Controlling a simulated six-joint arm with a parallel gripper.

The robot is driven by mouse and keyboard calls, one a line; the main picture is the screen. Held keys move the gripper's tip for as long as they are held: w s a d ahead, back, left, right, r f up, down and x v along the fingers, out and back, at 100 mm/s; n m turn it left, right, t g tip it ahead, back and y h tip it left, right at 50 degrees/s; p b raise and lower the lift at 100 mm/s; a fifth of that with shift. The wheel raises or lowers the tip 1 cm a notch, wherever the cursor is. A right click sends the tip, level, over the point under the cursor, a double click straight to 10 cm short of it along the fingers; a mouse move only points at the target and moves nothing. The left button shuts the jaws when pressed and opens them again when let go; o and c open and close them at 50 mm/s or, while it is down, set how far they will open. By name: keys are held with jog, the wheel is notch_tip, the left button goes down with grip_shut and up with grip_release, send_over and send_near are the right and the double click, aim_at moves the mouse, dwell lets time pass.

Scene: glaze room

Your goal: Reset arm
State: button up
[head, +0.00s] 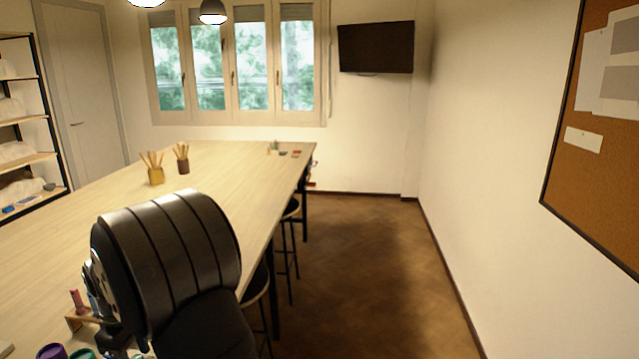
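A large dark, ribbed arm part of mine fills the lower left of the head view, in front of the near end of the long wooden table (215,165). My gripper cannot be made out in this view, so whether it is open or shut does not show. My arm hides part of the near table and what may lie behind it.
Two cups of sticks, one yellow (156,176) and one brown (183,166), stand on the table. Small items (283,152) lie at its far end. Small coloured containers (52,351) sit at the near left. Stools (290,212) stand along the right side; the floor (370,260) beyond is clear.

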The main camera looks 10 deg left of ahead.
jog(key=shift+n, duration=2.2)
jog(key=o, duration=1.2)
jog(key=shift+r, duration=0.1)
jog(key=s+d+r+m+t, duration=0.1)
jog(key=s+d+r+m, duration=0.15)
jog(key=r, duration=0.55)
jog(key=s+d+r+m+t, duration=0.1)
jog(key=d+r+m, duration=0.15)
jog(key=r, duration=0.65)
notch_tip(320, 180, down, 10)
jog(key=w, duration=0.1)
jog(key=shift+w+d+n, duration=0.3)
jog(key=shift+w+d, duration=0.05)
jog(key=shift+d, duration=0.05)
notch_tip(320, 180, up, 10)
jog(key=s, duration=0.1)
jog(key=shift+s, duration=0.2)
jog(key=shift+f, duration=0.1)
